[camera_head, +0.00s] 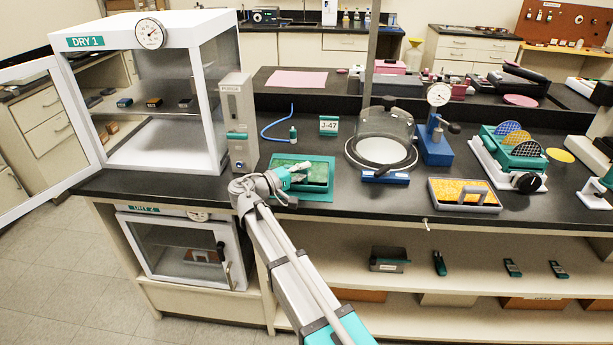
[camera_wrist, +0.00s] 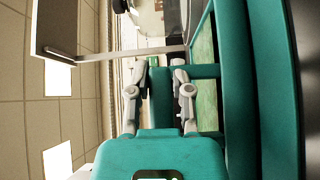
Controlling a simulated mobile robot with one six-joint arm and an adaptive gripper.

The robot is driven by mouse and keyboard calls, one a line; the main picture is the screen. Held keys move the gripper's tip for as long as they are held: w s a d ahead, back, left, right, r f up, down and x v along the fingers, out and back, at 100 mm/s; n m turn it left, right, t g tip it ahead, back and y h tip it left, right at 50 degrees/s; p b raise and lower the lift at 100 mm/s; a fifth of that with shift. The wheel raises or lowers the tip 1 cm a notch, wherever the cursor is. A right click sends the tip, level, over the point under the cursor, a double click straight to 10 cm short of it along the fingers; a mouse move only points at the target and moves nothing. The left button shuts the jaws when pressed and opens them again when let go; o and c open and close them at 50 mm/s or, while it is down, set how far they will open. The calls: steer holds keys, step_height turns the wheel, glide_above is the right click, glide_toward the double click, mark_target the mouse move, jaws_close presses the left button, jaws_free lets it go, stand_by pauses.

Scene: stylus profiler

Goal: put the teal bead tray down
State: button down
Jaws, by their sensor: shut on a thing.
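The teal bead tray (camera_head: 318,175) has a green inside and is at the teal mat (camera_head: 318,198) on the black bench. In the wrist view its green inside (camera_wrist: 205,85) shows at the right, beside the wide teal mat. My gripper (camera_head: 298,170) reaches over the tray from the front left. In the wrist view my gripper (camera_wrist: 159,80) has its two grey fingers on either side of a teal part of the tray, shut on it. The tray looks level. I cannot tell whether its underside touches the mat or hangs just above.
The grey column unit (camera_head: 238,120) and open-doored DRY 1 cabinet (camera_head: 192,85) stand left. A teal-capped bottle (camera_head: 293,135) and J-47 sign (camera_head: 328,126) stand behind. Bench is bare between the mat and dome.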

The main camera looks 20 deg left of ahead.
steer(key=shift+f, duration=0.1)
stand_by(0.3)
steer(key=c, duration=0.5)
jaws_free()
steer(key=shift+s, duration=0.1)
steer(key=v, duration=1.1)
steer(key=shift+s+a, duration=0.3)
